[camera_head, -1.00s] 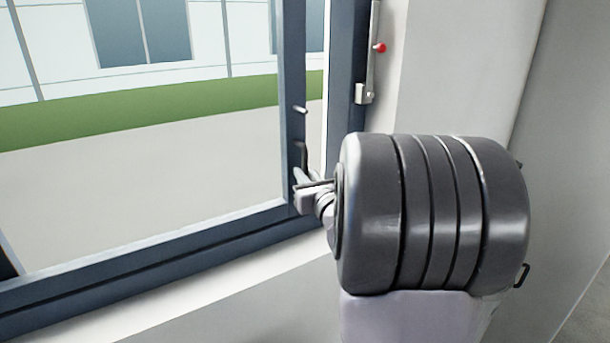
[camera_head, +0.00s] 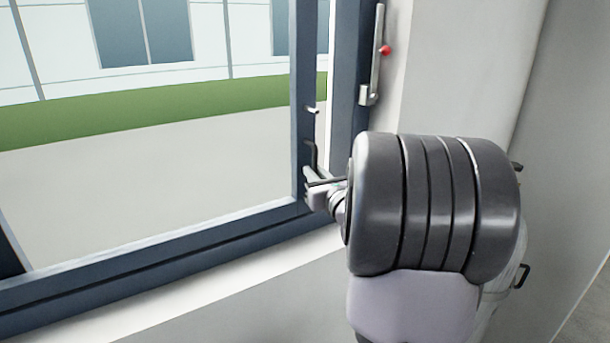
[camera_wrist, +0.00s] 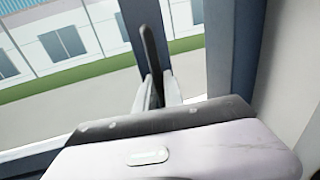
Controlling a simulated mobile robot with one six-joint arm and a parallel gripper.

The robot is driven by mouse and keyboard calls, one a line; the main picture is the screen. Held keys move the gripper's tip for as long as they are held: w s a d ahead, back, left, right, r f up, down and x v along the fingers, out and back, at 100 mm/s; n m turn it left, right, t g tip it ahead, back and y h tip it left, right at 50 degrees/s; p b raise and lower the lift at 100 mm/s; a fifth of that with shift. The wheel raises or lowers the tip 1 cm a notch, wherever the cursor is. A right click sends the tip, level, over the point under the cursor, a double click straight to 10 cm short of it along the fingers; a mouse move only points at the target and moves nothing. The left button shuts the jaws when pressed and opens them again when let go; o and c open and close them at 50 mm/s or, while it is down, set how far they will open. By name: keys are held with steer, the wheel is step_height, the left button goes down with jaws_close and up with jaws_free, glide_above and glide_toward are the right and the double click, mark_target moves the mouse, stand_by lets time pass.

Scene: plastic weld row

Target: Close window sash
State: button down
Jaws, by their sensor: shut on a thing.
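The window sash (camera_head: 301,110) is a dark blue-grey sliding frame with clear glass. In the head view a narrow gap shows between its right edge and the fixed window frame (camera_head: 345,110). A dark handle (camera_head: 312,155) stands on the sash's right stile. My gripper (camera_head: 313,180) is at the handle's lower part, partly hidden behind my arm. In the wrist view the dark handle (camera_wrist: 150,50) rises from between the two light fingers of my gripper (camera_wrist: 157,95), which are shut on it.
A lever with a red knob (camera_head: 385,50) is mounted on the right side of the frame, by the pale wall (camera_head: 450,70). The white sill (camera_head: 130,310) runs below the window and is bare. Grass and a building show outside.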

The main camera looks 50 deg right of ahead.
steer(key=s+d, duration=0.2)
steer(key=d, duration=0.8)
steer(key=shift+s+d+p, duration=0.3)
steer(key=shift+s+p, duration=0.05)
steer(key=shift+s, duration=0.05)
steer(key=shift+r, duration=0.1)
steer(key=c, duration=1.6)
jaws_free()
steer(key=shift+o, duration=0.7)
steer(key=shift+s+d, duration=0.15)
steer(key=shift+d, duration=0.05)
steer(key=b+v, duration=0.2)
steer(key=v, duration=1.5)
steer(key=shift+a, duration=0.3)
